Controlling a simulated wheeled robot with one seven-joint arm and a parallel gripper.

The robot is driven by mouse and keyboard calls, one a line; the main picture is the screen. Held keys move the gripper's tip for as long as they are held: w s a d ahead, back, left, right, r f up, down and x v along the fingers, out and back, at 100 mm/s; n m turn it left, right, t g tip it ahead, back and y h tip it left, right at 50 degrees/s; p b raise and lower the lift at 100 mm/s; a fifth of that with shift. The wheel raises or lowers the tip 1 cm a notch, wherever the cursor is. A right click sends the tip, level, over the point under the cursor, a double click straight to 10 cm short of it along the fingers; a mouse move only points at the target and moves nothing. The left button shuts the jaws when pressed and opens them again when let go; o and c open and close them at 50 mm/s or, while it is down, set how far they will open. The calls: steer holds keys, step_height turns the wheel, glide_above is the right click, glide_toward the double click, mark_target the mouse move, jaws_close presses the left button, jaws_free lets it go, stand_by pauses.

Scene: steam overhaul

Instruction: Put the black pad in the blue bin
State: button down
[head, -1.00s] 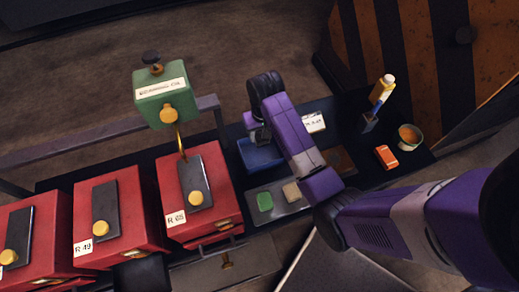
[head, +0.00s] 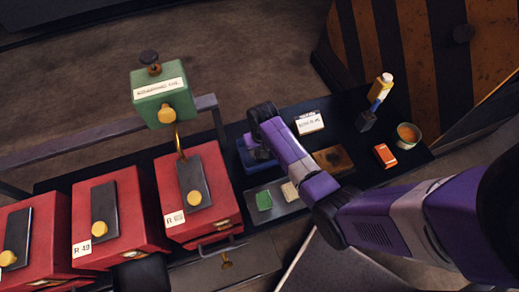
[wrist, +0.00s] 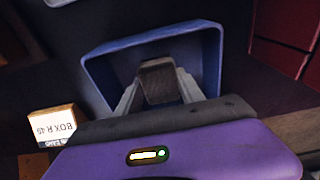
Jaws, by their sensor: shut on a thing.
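The blue bin (wrist: 206,62) fills the middle of the wrist view, open side towards the camera. In the head view the bin (head: 245,157) is partly covered by my arm. My gripper (wrist: 160,94) is shut on the dark, blackish pad (wrist: 158,72). The pad is held between the two grey fingers, within the bin's outline in the wrist view. I cannot tell whether it touches the bin's floor. The head view hides the fingertips and the pad behind my wrist.
A grey tray (head: 280,208) with a green pad (head: 264,200) and a cream pad (head: 290,191) lies in front of the bin. A white label card (head: 310,122), brown board (head: 333,160), orange box (head: 385,155) and bowl (head: 408,135) stand right. Red boxes (head: 200,195) stand left.

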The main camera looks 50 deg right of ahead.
steer(key=shift+f, duration=0.15)
steer(key=c, duration=0.7)
jaws_free()
